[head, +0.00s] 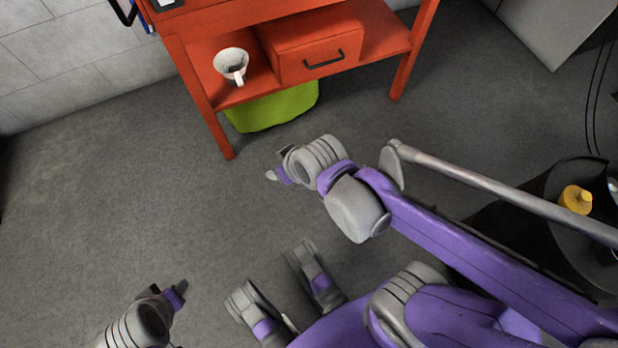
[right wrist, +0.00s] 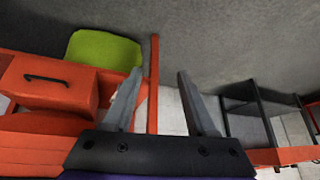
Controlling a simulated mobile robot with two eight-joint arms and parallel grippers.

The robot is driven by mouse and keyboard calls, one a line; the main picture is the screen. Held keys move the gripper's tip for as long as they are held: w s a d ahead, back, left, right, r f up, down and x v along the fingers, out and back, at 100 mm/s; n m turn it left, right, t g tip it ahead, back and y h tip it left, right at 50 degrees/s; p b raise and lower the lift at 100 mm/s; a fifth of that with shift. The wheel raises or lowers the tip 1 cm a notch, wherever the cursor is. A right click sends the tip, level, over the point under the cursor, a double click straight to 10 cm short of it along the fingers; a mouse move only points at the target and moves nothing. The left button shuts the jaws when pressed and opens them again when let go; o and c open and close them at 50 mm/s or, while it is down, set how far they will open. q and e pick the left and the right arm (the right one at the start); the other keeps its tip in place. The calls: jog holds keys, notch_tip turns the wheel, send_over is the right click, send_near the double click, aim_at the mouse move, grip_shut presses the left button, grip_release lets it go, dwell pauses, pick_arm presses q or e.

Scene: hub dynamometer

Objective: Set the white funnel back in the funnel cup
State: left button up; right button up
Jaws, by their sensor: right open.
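A white, round, open vessel (head: 231,63) stands on the lower shelf of the red cart in the head view. A short white stub points from it toward the shelf's front edge. I cannot tell whether it is the funnel, the cup, or both. My right gripper (head: 275,174) is in front of the cart, below and right of the vessel in the picture, and apart from it. In the right wrist view the right gripper (right wrist: 158,72) is open, with nothing between its fingers. My left gripper (head: 168,294) is low at the left, over the floor; its finger gap is unclear.
The red cart (head: 222,98) has a drawer box (head: 310,45) right of the vessel. A green bin (head: 272,108) is under the shelf. A yellow bottle (head: 574,199) stands at the right. The floor left of the cart is clear.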

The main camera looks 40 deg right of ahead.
jog(key=s+d+f+g, duration=0.1)
jog(key=s+g, duration=0.1)
jog(key=s, duration=0.6)
jog(key=shift+s+d+f+h, duration=0.15)
jog(key=shift+s+f+h, duration=0.15)
jog(key=shift+f+h, duration=0.1)
jog(key=shift+r, duration=0.15)
